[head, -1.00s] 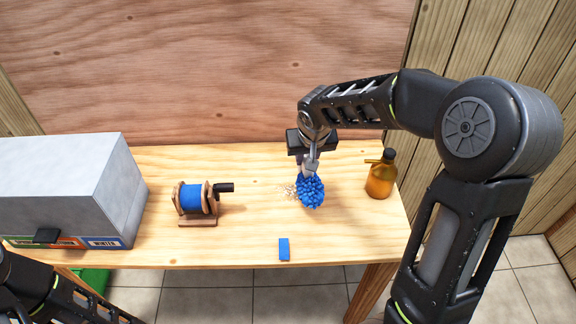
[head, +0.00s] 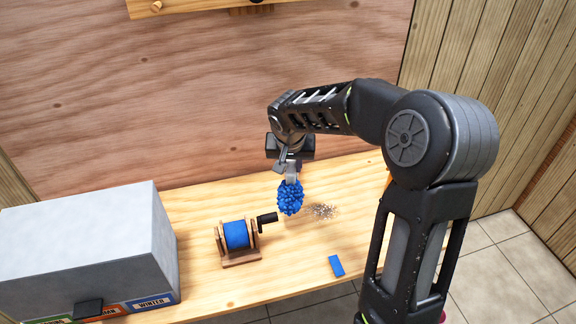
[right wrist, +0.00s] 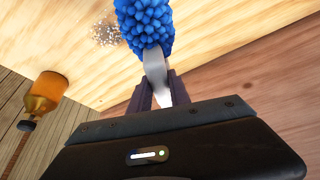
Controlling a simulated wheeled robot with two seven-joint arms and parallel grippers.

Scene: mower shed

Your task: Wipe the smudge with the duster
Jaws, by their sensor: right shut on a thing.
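The duster (head: 290,197) has a fluffy blue head and a pale handle. My right gripper (head: 289,168) is shut on its handle, and the head hangs low over the bench. The smudge (head: 322,211) is a patch of pale and brown specks on the wood, just right of the duster head. In the right wrist view the blue duster head (right wrist: 146,25) points away from the gripper (right wrist: 156,88), with the smudge (right wrist: 105,33) beside it on the left. I cannot tell whether the head touches the bench. My left gripper is out of view.
A reel of blue line (head: 237,235) with a black crank stands left of the duster, its crank close by. A grey box (head: 80,240) with coloured labels fills the left. A flat blue block (head: 336,266) lies near the front edge. An amber bottle (right wrist: 45,92) shows in the wrist view.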

